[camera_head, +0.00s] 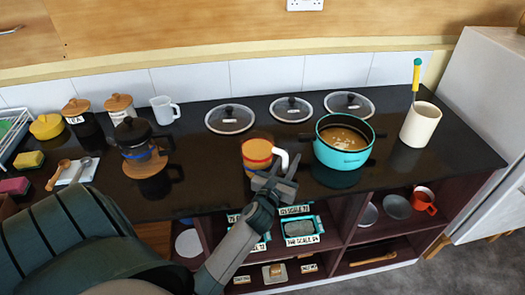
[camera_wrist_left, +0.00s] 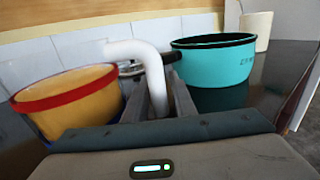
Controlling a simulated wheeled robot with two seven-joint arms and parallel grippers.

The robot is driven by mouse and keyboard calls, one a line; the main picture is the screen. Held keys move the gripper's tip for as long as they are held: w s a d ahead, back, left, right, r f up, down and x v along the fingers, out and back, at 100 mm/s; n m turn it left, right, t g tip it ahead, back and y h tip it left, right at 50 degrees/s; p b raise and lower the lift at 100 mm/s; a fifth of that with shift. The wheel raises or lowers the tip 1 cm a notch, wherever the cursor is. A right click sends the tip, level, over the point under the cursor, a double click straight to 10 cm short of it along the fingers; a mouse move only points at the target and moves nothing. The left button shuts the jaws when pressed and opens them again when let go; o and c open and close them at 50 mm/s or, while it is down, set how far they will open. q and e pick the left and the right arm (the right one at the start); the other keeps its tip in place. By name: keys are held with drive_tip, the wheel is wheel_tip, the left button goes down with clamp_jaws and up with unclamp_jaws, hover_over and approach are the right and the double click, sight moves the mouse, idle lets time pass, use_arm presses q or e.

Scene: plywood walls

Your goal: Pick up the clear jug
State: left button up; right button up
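No plainly clear jug can be made out. A jug (camera_head: 256,151) with yellow, red and blue bands and a white handle stands upright on the dark counter; it fills the left of the left wrist view (camera_wrist_left: 68,102). My left gripper (camera_head: 284,168) is at its handle side. In the left wrist view the white handle (camera_wrist_left: 152,65) runs down between my two fingers (camera_wrist_left: 158,95), which look parted around it; contact cannot be made out. A dark-lidded press jug (camera_head: 135,140) stands on a wooden coaster to the left. My right gripper is not in view.
A turquoise pot of soup (camera_head: 342,160) stands close right of the gripper. Several glass lids (camera_head: 229,119) lie behind. A white utensil holder (camera_head: 420,125), a white mug (camera_head: 164,109) and wooden-lidded jars (camera_head: 119,104) stand around. Open shelves (camera_head: 343,213) are below the counter.

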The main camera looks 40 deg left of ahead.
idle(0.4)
use_arm(q)
clamp_jaws()
idle(1.2)
drive_tip(key=shift+r, duration=0.1)
